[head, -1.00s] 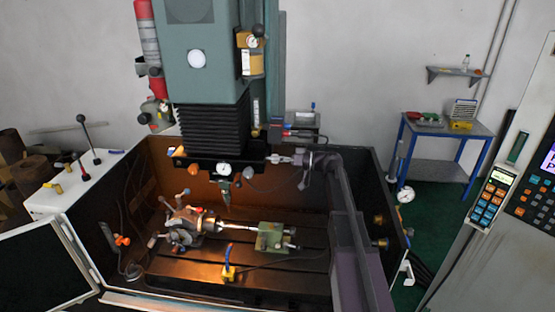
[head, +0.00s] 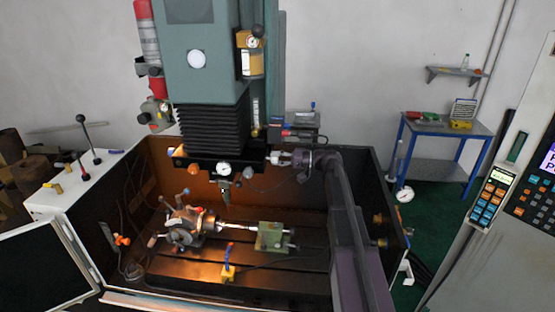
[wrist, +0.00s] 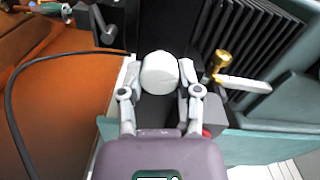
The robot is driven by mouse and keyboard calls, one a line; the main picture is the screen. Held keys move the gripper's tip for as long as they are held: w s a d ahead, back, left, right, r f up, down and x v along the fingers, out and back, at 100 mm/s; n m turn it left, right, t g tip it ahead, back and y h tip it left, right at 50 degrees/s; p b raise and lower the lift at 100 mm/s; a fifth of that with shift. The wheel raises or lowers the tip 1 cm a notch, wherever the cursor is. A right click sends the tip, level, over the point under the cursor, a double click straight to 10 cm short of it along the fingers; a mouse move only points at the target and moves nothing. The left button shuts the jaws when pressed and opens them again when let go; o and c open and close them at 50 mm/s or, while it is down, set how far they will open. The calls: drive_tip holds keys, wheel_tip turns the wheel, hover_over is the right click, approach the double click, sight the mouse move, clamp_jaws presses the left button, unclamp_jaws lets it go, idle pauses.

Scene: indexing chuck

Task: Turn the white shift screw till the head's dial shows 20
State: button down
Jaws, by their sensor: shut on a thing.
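The white shift screw (wrist: 159,73) is a round white knob between the two grey fingers of my gripper (wrist: 160,68) in the wrist view. The fingers are shut on its sides. In the head view my gripper (head: 287,158) is at the right end of the black carriage under the machine head (head: 206,70). A small white-faced dial (head: 223,169) sits on the front of that carriage. Its reading is too small to make out. I cannot tell whether it is the head's dial.
Beside the screw a brass knob (wrist: 221,61) and a pale lever stick out close to my right finger. Below, the chuck (head: 186,228) and a green tailstock block (head: 271,237) stand on the slotted table. A black cable (wrist: 12,90) curves at the left.

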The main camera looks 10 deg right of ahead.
drive_tip(key=shift+m, duration=0.3)
drive_tip(key=shift+c, duration=1.5)
unclamp_jaws()
drive_tip(key=shift+a, duration=0.1)
drive_tip(key=v, duration=0.7)
drive_tip(key=shift+d, duration=0.35)
drive_tip(key=shift+s+f, duration=0.1)
drive_tip(key=shift+f, duration=0.1)
